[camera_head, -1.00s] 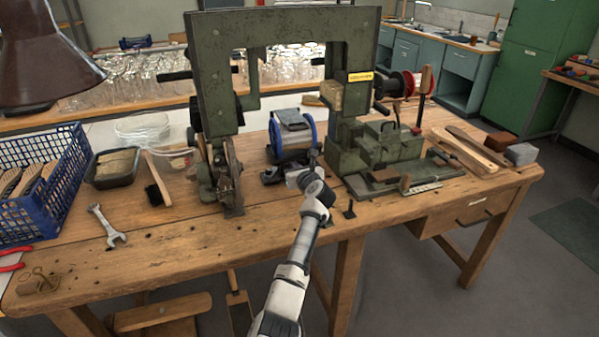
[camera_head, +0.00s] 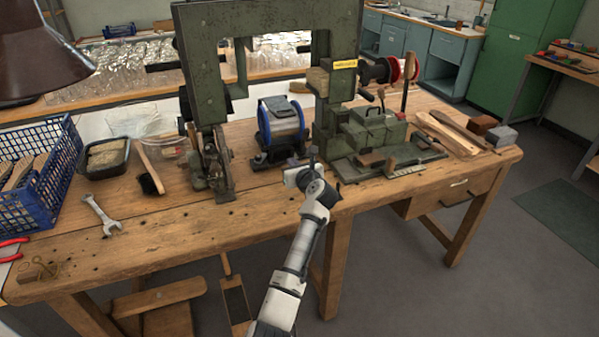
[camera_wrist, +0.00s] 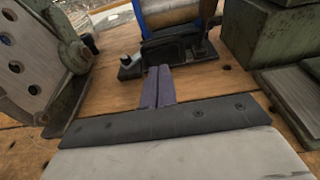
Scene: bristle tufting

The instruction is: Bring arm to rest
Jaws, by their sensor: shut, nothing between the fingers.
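My arm reaches up from the bottom of the head view to the front edge of the wooden workbench (camera_head: 260,226). My gripper (camera_wrist: 160,72) shows in the wrist view with its two grey fingers together and nothing between them. The fingers point at the black base of the blue-rimmed reel (camera_head: 281,122), which stands just beyond them. In the head view the gripper is small and partly hidden by my wrist. Whether the fingers touch the bench or the reel's base, I cannot tell.
The green machine frame (camera_head: 200,70) rises over the bench, with a metal lever part (camera_head: 213,165) left of my gripper and a green vise block (camera_head: 375,128) to its right. A wrench (camera_head: 103,215) and a blue crate (camera_head: 45,200) lie further left. The bench's front strip is mostly clear.

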